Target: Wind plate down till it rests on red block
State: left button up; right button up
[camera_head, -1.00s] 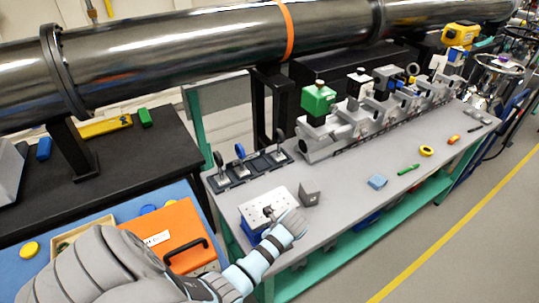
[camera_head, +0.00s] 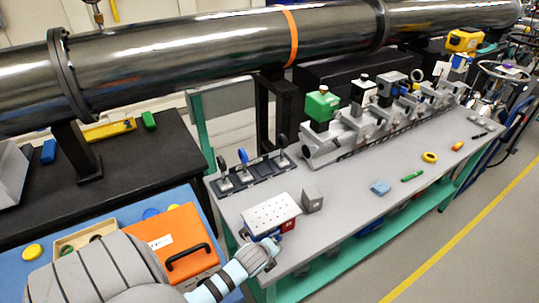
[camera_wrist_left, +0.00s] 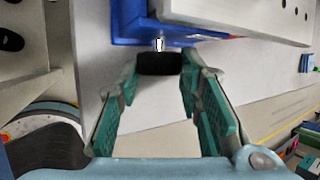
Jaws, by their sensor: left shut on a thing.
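The white perforated plate (camera_head: 270,213) sits on a blue stage at the near left of the grey bench. It also shows in the left wrist view (camera_wrist_left: 240,14), above the blue stage body (camera_wrist_left: 135,25). The red block (camera_head: 289,225) shows under the plate's right edge, mostly hidden; I cannot tell whether they touch. A black knob (camera_wrist_left: 160,64) sticks out of the stage on a short metal shaft. My left gripper (camera_wrist_left: 160,70) is shut on this knob, one finger on each side. In the head view the left gripper (camera_head: 268,248) is at the stage's near side.
A grey block (camera_head: 312,199) stands right of the plate. Behind is a dark rack with mounted posts (camera_head: 253,173). An orange case (camera_head: 180,240) lies on the blue surface to the left. A blue piece (camera_head: 380,188) and green marker (camera_head: 412,176) lie on the open bench to the right.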

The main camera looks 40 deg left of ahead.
dwell(0.4)
pick_arm(q)
jog(key=o, duration=1.2)
jog(key=shift+c, duration=0.2)
jog(key=v, duration=1.2)
jog(key=shift+a+f, duration=0.1)
